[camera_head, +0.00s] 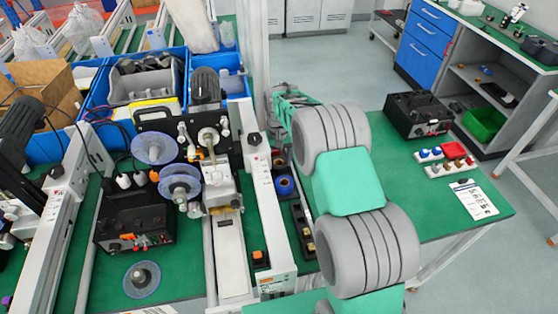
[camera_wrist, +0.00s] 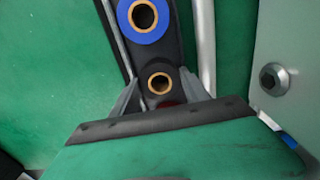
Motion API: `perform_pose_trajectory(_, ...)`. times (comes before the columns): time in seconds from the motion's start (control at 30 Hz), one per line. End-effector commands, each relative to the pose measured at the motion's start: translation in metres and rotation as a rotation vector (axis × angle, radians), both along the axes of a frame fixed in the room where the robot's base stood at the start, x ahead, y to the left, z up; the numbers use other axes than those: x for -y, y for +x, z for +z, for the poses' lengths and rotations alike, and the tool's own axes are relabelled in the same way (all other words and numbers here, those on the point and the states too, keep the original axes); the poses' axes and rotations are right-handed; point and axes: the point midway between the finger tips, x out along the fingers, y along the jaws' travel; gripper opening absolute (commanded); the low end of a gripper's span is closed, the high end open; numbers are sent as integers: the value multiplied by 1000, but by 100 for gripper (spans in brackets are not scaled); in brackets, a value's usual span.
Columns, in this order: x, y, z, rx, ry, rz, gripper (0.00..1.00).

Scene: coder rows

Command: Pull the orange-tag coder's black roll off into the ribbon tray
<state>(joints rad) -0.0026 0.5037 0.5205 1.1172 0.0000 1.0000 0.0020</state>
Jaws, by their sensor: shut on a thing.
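In the wrist view my gripper (camera_wrist: 160,90) has its two grey fingers closed on either side of a small black roll (camera_wrist: 160,68) with a brass-coloured core. The roll is over or in a long black tray (camera_wrist: 172,45); I cannot tell whether it rests on the tray floor. A blue roll (camera_wrist: 143,33) with a similar core lies in the tray just beyond. In the head view a coder (camera_head: 220,190) stands left of the tray, with an orange block (camera_head: 257,256) nearby. My gripper is hidden behind my arm there.
Clear spools (camera_head: 180,183) stand out at the coder's left. A white rail (camera_head: 262,195) runs between the coder and the tray.

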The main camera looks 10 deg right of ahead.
Motion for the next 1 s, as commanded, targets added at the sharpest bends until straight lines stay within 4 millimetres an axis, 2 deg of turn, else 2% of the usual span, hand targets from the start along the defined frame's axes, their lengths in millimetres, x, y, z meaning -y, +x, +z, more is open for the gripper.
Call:
perform_pose_trajectory(0.23,0,0,-4,0,0,0,18)
perform_pose_trajectory(0.27,0,0,-3,1,0,0,56)
perform_pose_trajectory(0.53,0,0,-3,0,0,0,78)
perform_pose_trajectory(0.83,0,0,-1,1,0,0,79)
perform_pose_trajectory(1.0,0,1,26,5,0,0,79)
